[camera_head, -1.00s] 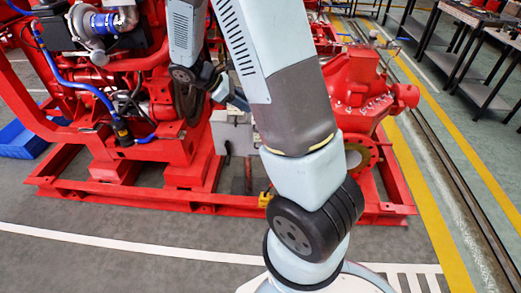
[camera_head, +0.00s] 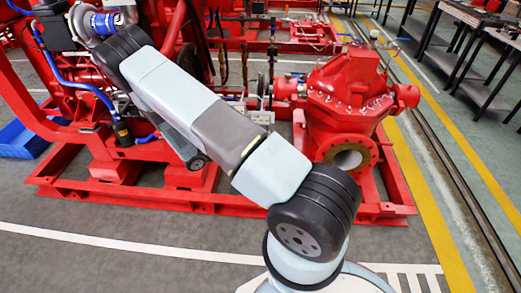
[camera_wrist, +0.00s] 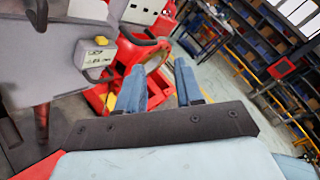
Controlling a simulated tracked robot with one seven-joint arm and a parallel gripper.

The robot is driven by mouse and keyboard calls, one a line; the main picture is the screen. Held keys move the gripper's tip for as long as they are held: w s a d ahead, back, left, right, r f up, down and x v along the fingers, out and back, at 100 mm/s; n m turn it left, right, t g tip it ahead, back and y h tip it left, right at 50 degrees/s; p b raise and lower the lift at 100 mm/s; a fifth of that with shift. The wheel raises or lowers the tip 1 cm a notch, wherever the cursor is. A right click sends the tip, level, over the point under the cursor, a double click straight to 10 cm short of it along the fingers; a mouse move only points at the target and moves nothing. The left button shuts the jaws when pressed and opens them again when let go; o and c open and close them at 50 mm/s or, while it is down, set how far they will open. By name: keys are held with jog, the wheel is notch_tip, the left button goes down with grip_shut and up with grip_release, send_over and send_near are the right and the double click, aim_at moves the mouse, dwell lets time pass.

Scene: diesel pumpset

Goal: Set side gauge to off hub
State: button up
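In the wrist view, the two blue-grey fingers of my gripper (camera_wrist: 159,84) stand apart with nothing between them. Beyond them is a red frame (camera_wrist: 160,62) with a rounded opening. A pale box (camera_wrist: 96,53) with a yellow part on it is to the left of the fingers, apart from them. I cannot pick out the side gauge or the off hub for certain in either view. In the head view, my arm folds up to the left and back down in front of the red pumpset (camera_head: 75,185), and the gripper is hidden.
A red pump casing (camera_head: 345,95) with an open round flange stands right of my arm. A blue block (camera_head: 22,140) lies on the floor at left. Dark work tables (camera_head: 475,40) stand at upper right. The grey floor in front is clear. Shelves (camera_wrist: 265,50) fill the wrist view's right.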

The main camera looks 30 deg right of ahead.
notch_tip(320, 180, down, 18)
jog(key=s+d+n+t, duration=0.1)
jog(key=n+t, duration=0.9)
jog(key=n, duration=0.4)
jog(key=shift+y, duration=0.4)
jog(key=x, duration=1.3)
jog(key=shift+d, duration=0.45)
grip_shut()
